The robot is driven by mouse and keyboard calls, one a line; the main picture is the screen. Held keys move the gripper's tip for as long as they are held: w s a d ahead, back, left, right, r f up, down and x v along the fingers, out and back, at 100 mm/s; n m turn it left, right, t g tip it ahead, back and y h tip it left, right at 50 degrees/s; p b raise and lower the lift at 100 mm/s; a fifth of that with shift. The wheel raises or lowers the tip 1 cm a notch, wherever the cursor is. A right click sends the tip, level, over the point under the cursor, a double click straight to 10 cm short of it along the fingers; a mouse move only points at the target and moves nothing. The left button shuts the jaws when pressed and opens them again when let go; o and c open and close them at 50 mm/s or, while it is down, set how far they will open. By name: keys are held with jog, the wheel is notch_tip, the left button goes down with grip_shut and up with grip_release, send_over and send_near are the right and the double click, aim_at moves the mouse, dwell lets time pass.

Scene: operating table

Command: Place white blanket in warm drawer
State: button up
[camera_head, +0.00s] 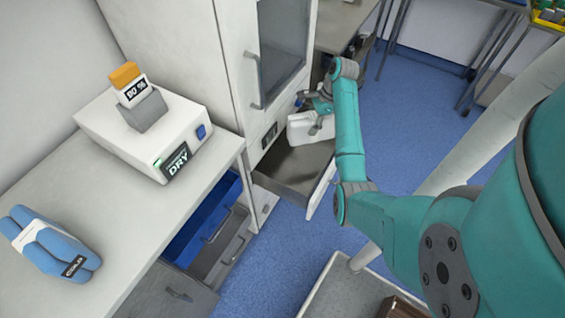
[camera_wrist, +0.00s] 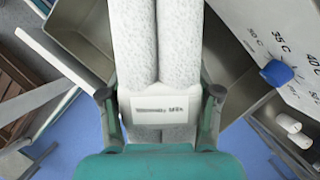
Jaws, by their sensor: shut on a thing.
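The white blanket (camera_head: 299,127) is a rolled white bundle. In the wrist view the blanket (camera_wrist: 158,45) shows two rolls side by side with a labelled band. My gripper (camera_wrist: 160,110) is shut on it, one finger on each side. In the head view my gripper (camera_head: 318,108) holds the blanket over or at the far part of an open metal drawer (camera_head: 283,183) in the white cabinet. I cannot tell whether the blanket touches the drawer. The drawer (camera_wrist: 88,22) also shows behind the blanket in the wrist view, beside a panel with temperature marks and a blue knob (camera_wrist: 277,73).
A white device marked DRY (camera_head: 130,125) and a blue bundle (camera_head: 50,243) sit on the left counter (camera_head: 120,235). Below it, a blue drawer (camera_head: 205,215) and a grey drawer (camera_head: 222,248) are open. A glass-fronted door (camera_head: 282,45) is above the metal drawer.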

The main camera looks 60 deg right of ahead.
jog(key=shift+a+f, duration=0.15)
jog(key=shift+a, duration=0.15)
notch_tip(320, 180, down, 13)
jog(key=shift+a+f, duration=0.1)
jog(key=shift+f, duration=0.05)
jog(key=w+a, duration=0.2)
jog(key=a, duration=0.1)
jog(key=shift+w+a+f, duration=0.1)
jog(key=shift+w+f, duration=0.2)
jog(key=shift+w, duration=0.05)
jog(key=shift+f, duration=0.4)
jog(key=o, duration=1.5)
jog(key=shift+c, duration=0.2)
jog(key=v, duration=1.2)
jog(key=shift+s, duration=0.1)
